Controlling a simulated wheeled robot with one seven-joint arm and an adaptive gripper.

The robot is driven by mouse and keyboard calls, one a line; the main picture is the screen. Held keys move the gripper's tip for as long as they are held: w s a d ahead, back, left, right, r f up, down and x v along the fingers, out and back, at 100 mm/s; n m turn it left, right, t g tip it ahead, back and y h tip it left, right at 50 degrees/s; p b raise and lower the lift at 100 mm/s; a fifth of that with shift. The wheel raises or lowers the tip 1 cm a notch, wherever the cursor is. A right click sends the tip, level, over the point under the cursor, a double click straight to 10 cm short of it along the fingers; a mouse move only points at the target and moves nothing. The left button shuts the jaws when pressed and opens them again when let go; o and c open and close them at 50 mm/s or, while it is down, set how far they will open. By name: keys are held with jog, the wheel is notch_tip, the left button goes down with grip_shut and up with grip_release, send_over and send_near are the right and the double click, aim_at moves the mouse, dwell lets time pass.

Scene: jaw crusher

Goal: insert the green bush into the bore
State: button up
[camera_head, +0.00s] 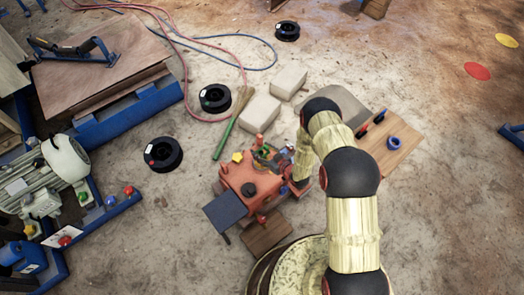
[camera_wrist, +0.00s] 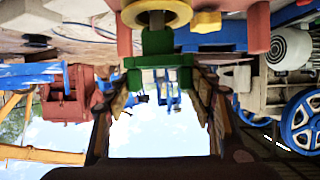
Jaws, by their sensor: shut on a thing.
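The green bush (camera_wrist: 158,64) is between my gripper's (camera_wrist: 160,86) fingertips in the wrist view, its wide flange toward the fingers and its narrower end pointing up in the picture. The gripper is shut on it. In the head view, the orange-red crusher body (camera_head: 249,180) stands on the floor left of my arm. My gripper (camera_head: 270,156) is small and partly hidden over its far side.
Pale blocks (camera_head: 259,112), a green-handled tool (camera_head: 228,128) and black spools (camera_head: 163,154) lie beyond the crusher. A motor (camera_head: 48,172) on a blue frame stands left. Open floor lies far right.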

aim_at(264, 157)
jog(key=shift+f+b, duration=0.85)
jog(key=shift+f, duration=0.2)
jog(key=shift+f, duration=1.2)
jog(key=o, duration=1.5)
jog(key=shift+c, duration=0.2)
jog(key=v, duration=1.2)
